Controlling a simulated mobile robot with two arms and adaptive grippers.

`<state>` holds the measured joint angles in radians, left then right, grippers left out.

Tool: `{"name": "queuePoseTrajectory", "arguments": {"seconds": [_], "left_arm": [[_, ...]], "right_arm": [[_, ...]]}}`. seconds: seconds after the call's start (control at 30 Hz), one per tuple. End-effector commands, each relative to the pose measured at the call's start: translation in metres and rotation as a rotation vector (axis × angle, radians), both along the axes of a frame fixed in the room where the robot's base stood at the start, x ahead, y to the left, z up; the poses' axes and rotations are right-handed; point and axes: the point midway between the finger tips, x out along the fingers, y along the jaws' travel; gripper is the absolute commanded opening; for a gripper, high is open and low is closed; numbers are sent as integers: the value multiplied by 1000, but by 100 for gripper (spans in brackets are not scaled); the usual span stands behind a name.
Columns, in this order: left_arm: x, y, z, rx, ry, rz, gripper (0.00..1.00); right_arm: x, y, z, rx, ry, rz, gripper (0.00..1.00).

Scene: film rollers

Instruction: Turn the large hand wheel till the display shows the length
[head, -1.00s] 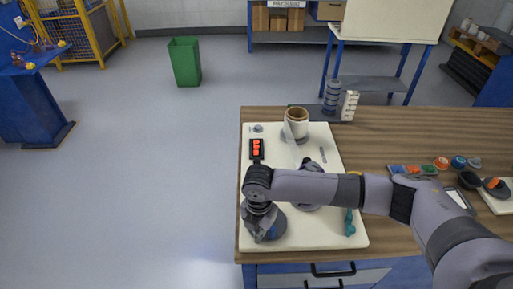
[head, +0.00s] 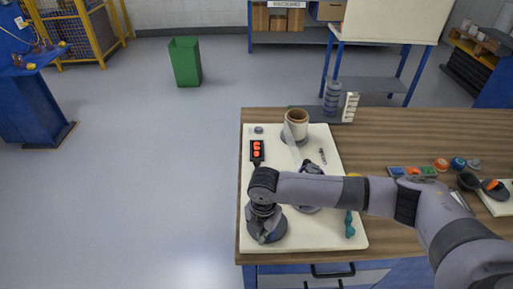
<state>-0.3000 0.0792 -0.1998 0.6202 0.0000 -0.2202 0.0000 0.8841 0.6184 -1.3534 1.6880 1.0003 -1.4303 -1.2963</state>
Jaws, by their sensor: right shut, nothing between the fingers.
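The display (head: 257,150) is a small black box with red-orange characters, too small to read surely, on the left of the cream board. A dark grey round body (head: 278,234), apparently the large hand wheel, is at the board's front left. My right gripper (head: 262,226) points down at it, shut with nothing between its fingers. The wrist and hand hide part of the wheel, and I cannot tell whether the fingers touch it. A film roll (head: 297,122) stands at the board's back, with a pale strip running down from it. My left gripper is out of view.
The cream board (head: 318,240) lies on a wooden bench (head: 400,140). My right arm crosses it and hides its middle. A teal part (head: 349,225) is at its right edge. Coloured small parts (head: 441,165) lie right; grey stacked rings (head: 331,97) stand behind.

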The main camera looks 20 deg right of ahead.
Motion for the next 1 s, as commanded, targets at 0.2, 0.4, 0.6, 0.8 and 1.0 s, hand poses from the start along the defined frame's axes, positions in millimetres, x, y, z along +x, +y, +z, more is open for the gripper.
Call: {"name": "queuePoseTrajectory", "arguments": {"seconds": [0.2,0.4,0.6,0.8,1.0], "left_arm": [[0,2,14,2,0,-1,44],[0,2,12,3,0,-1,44],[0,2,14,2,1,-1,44],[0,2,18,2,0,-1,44],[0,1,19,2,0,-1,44]], "right_arm": [[-6,-22,1,-13,8,-7,0],[-6,-21,0,-11,5,-5,0],[-5,-24,0,-10,6,-5,0],[-3,-43,0,-13,5,-8,0],[-1,-49,0,-11,3,-6,0]]}}
